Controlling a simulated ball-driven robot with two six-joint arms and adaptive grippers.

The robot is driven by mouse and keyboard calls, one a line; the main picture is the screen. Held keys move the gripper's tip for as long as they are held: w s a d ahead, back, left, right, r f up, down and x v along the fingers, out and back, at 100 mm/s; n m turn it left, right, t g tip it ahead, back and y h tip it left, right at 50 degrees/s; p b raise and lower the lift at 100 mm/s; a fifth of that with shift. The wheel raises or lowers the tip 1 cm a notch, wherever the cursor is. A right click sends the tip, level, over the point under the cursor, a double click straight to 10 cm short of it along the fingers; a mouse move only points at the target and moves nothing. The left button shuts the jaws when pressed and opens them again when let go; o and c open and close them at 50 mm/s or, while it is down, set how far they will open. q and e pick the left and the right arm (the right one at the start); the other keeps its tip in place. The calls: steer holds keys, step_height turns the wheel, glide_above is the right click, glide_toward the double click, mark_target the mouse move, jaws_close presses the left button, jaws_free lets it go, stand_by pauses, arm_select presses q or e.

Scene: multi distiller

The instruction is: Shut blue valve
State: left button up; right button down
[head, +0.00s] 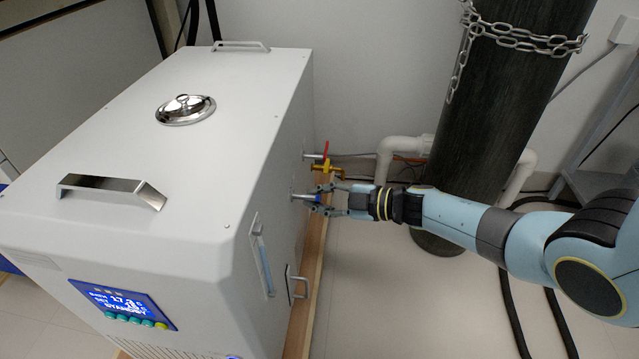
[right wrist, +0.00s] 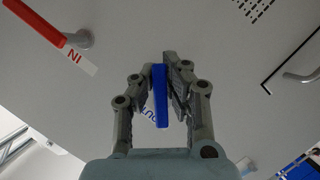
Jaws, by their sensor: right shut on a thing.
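The blue valve handle (right wrist: 160,97) is between the fingers of my right gripper (right wrist: 160,80) in the right wrist view. The fingers are shut on it from both sides, and part of a printed label shows behind it. In the head view my right gripper (head: 318,203) is at the side wall of the white distiller (head: 255,120), at the valve's metal pipe. The blue handle is mostly hidden by the fingers there. My left gripper is not in view.
A red valve handle (head: 325,151) is above and behind the blue one, near a brass fitting (head: 328,168). It also shows in the right wrist view (right wrist: 35,18), beside an "IN" label. A dark chained cylinder (head: 490,100) and white pipes (head: 400,146) stand to the right.

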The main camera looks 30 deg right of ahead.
steer(key=shift+s+a+f+m+g+p, duration=0.1)
steer(key=shift+s+m+g+p, duration=0.1)
steer(key=shift+m+g+p, duration=0.4)
steer(key=shift+s+a+f+m+g+y+p, duration=0.15)
steer(key=shift+s+m+g+y+p, duration=0.05)
steer(key=shift+m, duration=0.3)
steer(key=shift+s+a+f+m+g+y+p, duration=0.1)
steer(key=shift+s+f+m+g+y+p, duration=0.1)
steer(key=shift+m, duration=0.3)
steer(key=shift+s+a+f+m+g, duration=0.15)
steer(key=shift+s+a+m+g, duration=0.15)
steer(key=shift+m+g, duration=0.3)
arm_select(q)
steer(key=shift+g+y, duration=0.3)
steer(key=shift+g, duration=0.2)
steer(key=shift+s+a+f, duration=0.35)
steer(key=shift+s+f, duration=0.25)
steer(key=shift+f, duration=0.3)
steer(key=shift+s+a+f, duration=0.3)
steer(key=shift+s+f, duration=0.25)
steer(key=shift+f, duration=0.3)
arm_select(e)
steer(key=shift+s+a+f+m+g+y, duration=0.1)
steer(key=shift+s+m+g+y, duration=0.2)
steer(key=shift+m+y, duration=0.25)
steer(key=shift+s, duration=0.1)
steer(key=c, duration=1.3)
jaws_free()
steer(key=v, duration=1.2)
